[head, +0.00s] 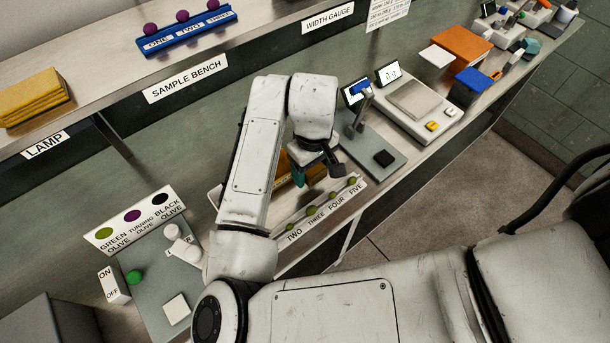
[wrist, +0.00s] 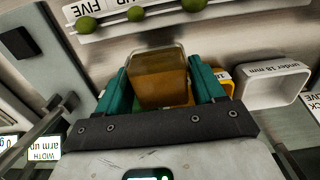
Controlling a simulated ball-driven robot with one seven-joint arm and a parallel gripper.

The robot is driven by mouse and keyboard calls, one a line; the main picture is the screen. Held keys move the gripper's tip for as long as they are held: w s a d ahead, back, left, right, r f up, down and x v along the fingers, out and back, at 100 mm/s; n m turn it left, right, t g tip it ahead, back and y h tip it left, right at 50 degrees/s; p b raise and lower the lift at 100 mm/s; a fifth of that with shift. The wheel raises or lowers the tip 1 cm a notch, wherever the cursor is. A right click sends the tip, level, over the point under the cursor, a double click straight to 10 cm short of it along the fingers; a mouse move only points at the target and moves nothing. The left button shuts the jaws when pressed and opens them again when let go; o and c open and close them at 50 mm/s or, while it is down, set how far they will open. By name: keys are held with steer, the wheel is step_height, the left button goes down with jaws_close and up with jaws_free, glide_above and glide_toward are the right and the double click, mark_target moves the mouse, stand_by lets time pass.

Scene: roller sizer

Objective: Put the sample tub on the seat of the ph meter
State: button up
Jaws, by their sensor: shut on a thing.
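My gripper (wrist: 162,82) has teal fingers shut on the sample tub (wrist: 162,70), a clear, squarish tub of brown contents. The wrist view shows it between the fingers with its open top visible. The grey stand (head: 368,140) with a dark square pad (head: 385,158) carries a screen reading WIDTH, arm up in the wrist view (wrist: 45,145).
A scale (head: 415,100) stands right of the grey stand, then orange (head: 461,44) and blue (head: 472,82) boxes and small devices at the far right. Trays lie beneath the gripper, one white (wrist: 272,90). A lamp plate (head: 176,308) with a switch (head: 114,284) is at left.

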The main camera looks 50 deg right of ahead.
steer(key=shift+w+a+f, duration=0.2)
steer(key=shift+w+f, duration=0.15)
steer(key=shift+f, duration=0.1)
steer(key=shift+w+a+f, duration=0.2)
steer(key=shift+w+f, duration=0.1)
steer(key=shift+f, duration=0.15)
steer(key=shift+f+p, duration=0.65)
steer(key=shift+f, duration=1)
steer(key=shift+f, duration=0.15)
steer(key=o, duration=1.1)
